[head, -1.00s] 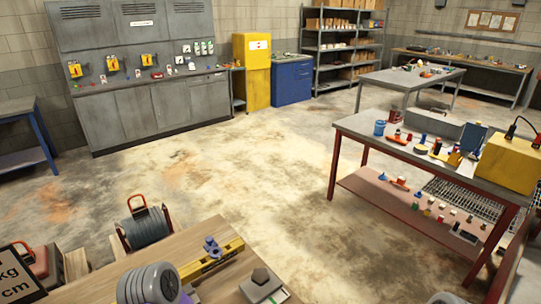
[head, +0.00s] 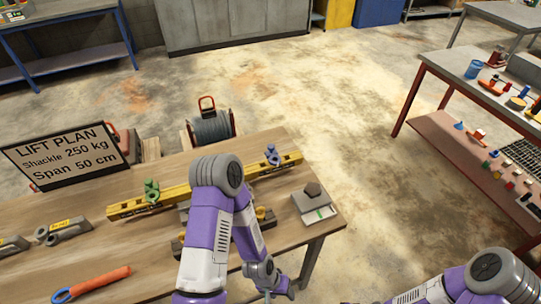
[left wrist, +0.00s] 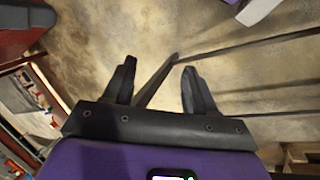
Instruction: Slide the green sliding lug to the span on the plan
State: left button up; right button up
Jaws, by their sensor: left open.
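The green sliding lug (head: 152,190) sits on the left part of a yellow beam (head: 178,199) on the wooden bench. A blue lug (head: 271,153) sits near the beam's right end. The plan board (head: 68,155) reads "LIFT PLAN, Shackle 250 kg, Span 50 cm". My left arm crosses in front of the beam and hides its middle. My left gripper (head: 279,289) hangs low by the bench's front edge, well right of the green lug. In the left wrist view it is open and empty (left wrist: 158,67) above the floor. My right gripper is out of view.
Grey shackles (head: 62,231) and an orange-handled tool (head: 95,284) lie at the bench's left. A grey block (head: 314,204) lies at its right end. A cable reel (head: 211,127) stands behind. A red table (head: 435,125) with small parts stands at right.

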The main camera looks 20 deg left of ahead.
aim_at(150, 189)
jog(key=u, duration=2.1)
jog(key=k, duration=0.5)
jog(key=u, duration=1.4)
jog(key=i, duration=0.75)
jog(key=z, duration=0.4)
